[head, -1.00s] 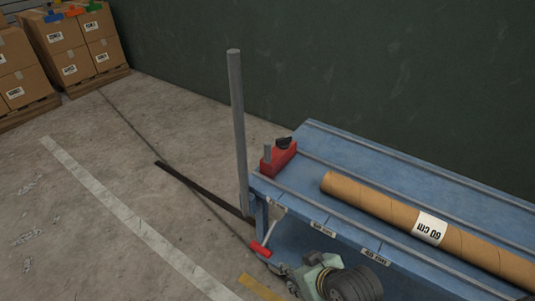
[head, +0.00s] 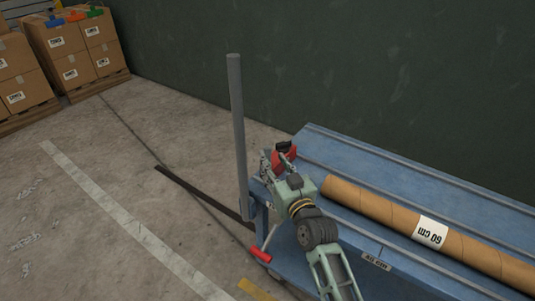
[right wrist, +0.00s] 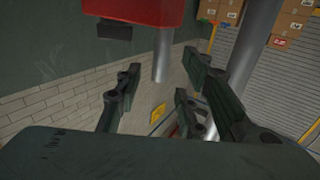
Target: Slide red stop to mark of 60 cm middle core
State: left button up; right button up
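The red stop (head: 285,154) sits at the left end of the blue bench (head: 345,151), partly hidden by my right gripper. In the right wrist view, the red stop (right wrist: 145,12) is at the top, with its grey pin (right wrist: 162,58) between the spread fingers. My right gripper (head: 276,161) is open at the stop; its open fingers also show in the wrist view (right wrist: 160,85). Contact with the pin cannot be told. A brown cardboard core (head: 380,209) labelled 60 cm lies along the bench. A label tag (head: 376,264) is on the bench's front edge. My left gripper is not in view.
A tall grey post (head: 237,135) rises at the bench's left end. A red-ended lever (head: 260,255) sticks out below the front corner. Cartons (head: 70,45) on pallets stand far left.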

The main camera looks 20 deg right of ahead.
aim_at(269, 155)
jog(key=w, duration=0.5)
jog(key=shift+w+a+b, duration=0.15)
jog(key=shift+a+b, duration=0.05)
jog(key=shift+b, duration=0.15)
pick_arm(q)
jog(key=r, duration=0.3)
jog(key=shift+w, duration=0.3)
pick_arm(e)
grip_shut()
